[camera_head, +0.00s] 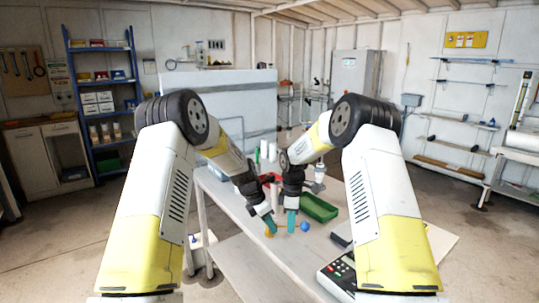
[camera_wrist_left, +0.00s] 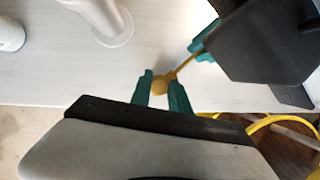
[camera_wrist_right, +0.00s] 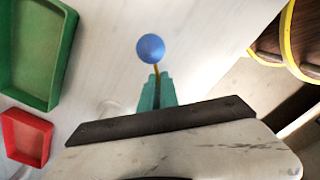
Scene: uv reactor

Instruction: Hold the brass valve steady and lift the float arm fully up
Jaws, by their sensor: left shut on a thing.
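The brass valve (camera_wrist_left: 161,86) is a small rounded body between the teal fingertips of my left gripper (camera_wrist_left: 160,91). The left gripper is shut on it, low over the white table. The float arm (camera_wrist_left: 184,66) is a thin brass rod running from the valve to the upper right in the left wrist view. Its blue ball float (camera_wrist_right: 150,48) is at the far end, and it also shows in the head view (camera_head: 305,227). My right gripper (camera_wrist_right: 157,92) has its fingers close together on the rod, between valve and ball. The fingers hide part of the rod.
A green tray (camera_head: 319,208) lies behind and right of the grippers. A red bin (camera_wrist_right: 26,136) is beside it. A keypad device (camera_head: 340,280) stands at the table's front right. A white cylindrical part (camera_wrist_left: 108,20) stands near the left gripper. The table's front edge is close.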

